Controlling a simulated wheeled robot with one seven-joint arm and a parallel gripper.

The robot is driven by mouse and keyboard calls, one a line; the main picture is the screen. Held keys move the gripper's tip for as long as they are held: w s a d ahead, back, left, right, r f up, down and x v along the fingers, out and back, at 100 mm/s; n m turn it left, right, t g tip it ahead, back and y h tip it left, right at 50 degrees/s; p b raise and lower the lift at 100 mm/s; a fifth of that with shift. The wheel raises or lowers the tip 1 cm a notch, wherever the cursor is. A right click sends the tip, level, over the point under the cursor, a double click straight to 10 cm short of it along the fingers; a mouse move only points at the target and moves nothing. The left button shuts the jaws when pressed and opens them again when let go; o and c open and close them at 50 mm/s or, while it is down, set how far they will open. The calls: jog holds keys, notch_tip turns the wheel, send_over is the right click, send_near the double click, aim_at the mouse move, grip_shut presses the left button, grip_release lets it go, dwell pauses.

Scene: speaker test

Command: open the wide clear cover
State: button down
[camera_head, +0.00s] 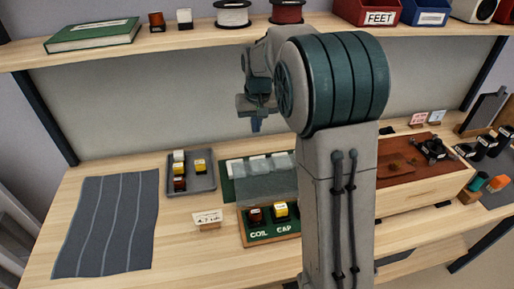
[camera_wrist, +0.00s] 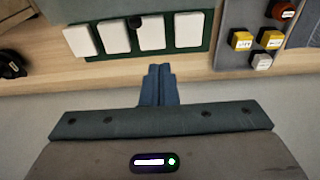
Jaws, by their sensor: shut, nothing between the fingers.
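The wide clear cover (camera_head: 267,189) is a greyish see-through panel over the green box (camera_head: 275,237) marked COIL and CAP. Its exact tilt is hard to tell. A dark and a yellow block show below its front edge. In the wrist view a grey-green panel (camera_wrist: 85,8), probably the cover, is cut off at the top edge. A green strip with several white squares (camera_wrist: 113,37) lies beside it. My gripper (camera_head: 256,126) is above and behind the box, apart from it. Its blue fingers (camera_wrist: 158,70) are shut and empty, pointing at the table edge near the strip.
A grey tray (camera_head: 205,186) with several small blocks lies left of the box. A small sign (camera_head: 207,217) stands in front of the tray. A striped mat (camera_head: 105,225) lies at the left. A wooden box (camera_head: 415,198) stands at the right. A loaded shelf (camera_head: 190,40) runs above.

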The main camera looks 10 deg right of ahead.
notch_tip(320, 180, down, 10)
jog(key=w+p, duration=0.1)
jog(key=w, duration=0.1)
jog(key=s, duration=0.2)
jog(key=s+p, duration=0.1)
jog(key=s, duration=0.1)
jog(key=shift+s+r, duration=0.1)
jog(key=shift+r, duration=0.3)
jog(key=shift+a, duration=0.1)
